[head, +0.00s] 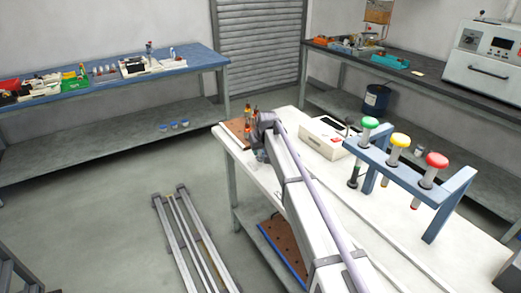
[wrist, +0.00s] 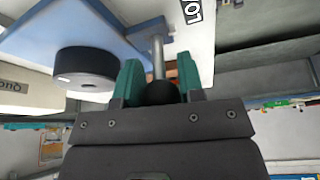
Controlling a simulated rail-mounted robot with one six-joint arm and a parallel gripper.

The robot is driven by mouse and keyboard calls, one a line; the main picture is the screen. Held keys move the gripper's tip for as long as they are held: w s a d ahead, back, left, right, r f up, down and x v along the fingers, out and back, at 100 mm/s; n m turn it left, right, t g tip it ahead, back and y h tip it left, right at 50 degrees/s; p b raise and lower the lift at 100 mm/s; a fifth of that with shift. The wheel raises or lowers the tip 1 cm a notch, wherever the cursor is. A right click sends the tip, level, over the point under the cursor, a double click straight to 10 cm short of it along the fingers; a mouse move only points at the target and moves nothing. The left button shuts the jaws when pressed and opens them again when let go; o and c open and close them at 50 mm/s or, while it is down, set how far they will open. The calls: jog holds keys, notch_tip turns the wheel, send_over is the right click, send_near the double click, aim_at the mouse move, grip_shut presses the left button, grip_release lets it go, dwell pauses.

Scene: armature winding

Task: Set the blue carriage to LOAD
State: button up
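In the wrist view the blue carriage (wrist: 75,32) is a flat blue plate at the upper left, with a thick black disc (wrist: 84,68) beside it. A metal post with a black ball knob (wrist: 158,92) stands at its right end. My gripper (wrist: 160,78) has its two teal fingers on either side of the knob and post, apparently touching the knob. A label reading "LO", cut off by the frame edge, shows on a white surface (wrist: 205,40) close to the post. In the head view my arm hides the carriage and most of my gripper (head: 262,122).
The white bench (head: 385,225) carries a cream box (head: 326,137) and a blue rack (head: 380,163) of green, yellow and red-topped tools right of my arm. A brown board (head: 236,130) lies at the bench's far left corner.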

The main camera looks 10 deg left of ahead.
jog(key=o, duration=0.4)
jog(key=shift+w+a, duration=0.2)
jog(key=p+v, duration=1)
jog(key=shift+s+r, duration=0.25)
jog(key=shift+r, duration=0.1)
jog(key=shift+d, duration=0.15)
jog(key=s+d+m+g, duration=0.1)
jog(key=s+d+m, duration=0.1)
jog(key=s+d, duration=0.7)
jog(key=s+d+f+m+g+h, duration=0.1)
jog(key=s+d, duration=0.9)
jog(key=s, duration=0.5)
jog(key=s+d+m+g+h, duration=0.1)
jog(key=s+d+m, duration=0.1)
jog(key=s+d, duration=0.7)
jog(key=shift+s+f+m+g, duration=0.2)
jog(key=shift+s+m+g, duration=0.15)
jog(key=shift+s, duration=1.6)
